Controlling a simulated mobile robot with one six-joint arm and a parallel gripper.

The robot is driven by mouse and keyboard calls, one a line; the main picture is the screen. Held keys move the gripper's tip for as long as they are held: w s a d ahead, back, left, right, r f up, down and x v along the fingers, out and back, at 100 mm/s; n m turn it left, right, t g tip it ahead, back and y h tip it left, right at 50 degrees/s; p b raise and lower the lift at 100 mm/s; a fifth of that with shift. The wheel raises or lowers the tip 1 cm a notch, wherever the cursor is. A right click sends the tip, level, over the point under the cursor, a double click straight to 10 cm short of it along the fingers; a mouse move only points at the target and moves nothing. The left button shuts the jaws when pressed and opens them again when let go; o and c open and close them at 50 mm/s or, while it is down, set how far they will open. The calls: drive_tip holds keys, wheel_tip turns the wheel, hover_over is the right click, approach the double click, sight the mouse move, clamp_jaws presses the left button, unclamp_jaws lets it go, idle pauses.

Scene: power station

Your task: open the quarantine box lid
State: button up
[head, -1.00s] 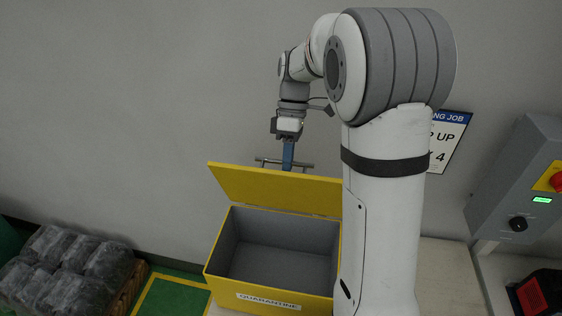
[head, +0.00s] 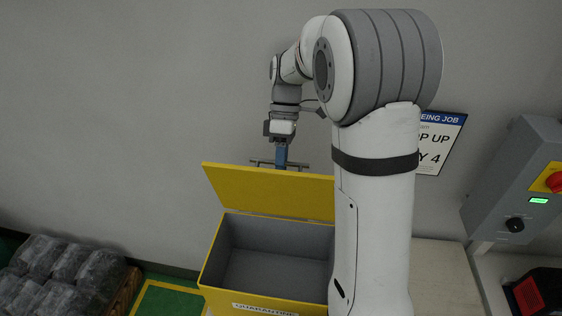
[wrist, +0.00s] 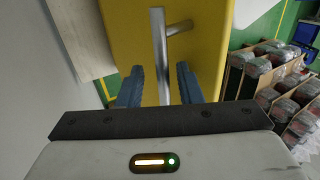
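The yellow quarantine box (head: 262,303) has a grey interior and stands open in the head view, with its label on the front. Its yellow lid (head: 265,190) is raised, tilted up at the rear hinge. A metal bar handle (head: 262,161) shows at the lid's upper edge; it also shows in the wrist view (wrist: 158,50) against the yellow lid face (wrist: 205,40). My gripper (head: 281,160) is at the handle, pointing down. In the wrist view its two blue fingers (wrist: 158,85) are apart, one on each side of the bar, with visible gaps. The box's right side is hidden by my arm.
Several dark wrapped bundles (head: 60,270) sit on a pallet at lower left, by green floor with yellow marking. The grey wall is close behind.

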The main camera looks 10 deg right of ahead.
drive_tip(key=shift+r, duration=0.1)
wheel_tip(320, 180, up, 10)
drive_tip(key=shift+b, duration=0.75)
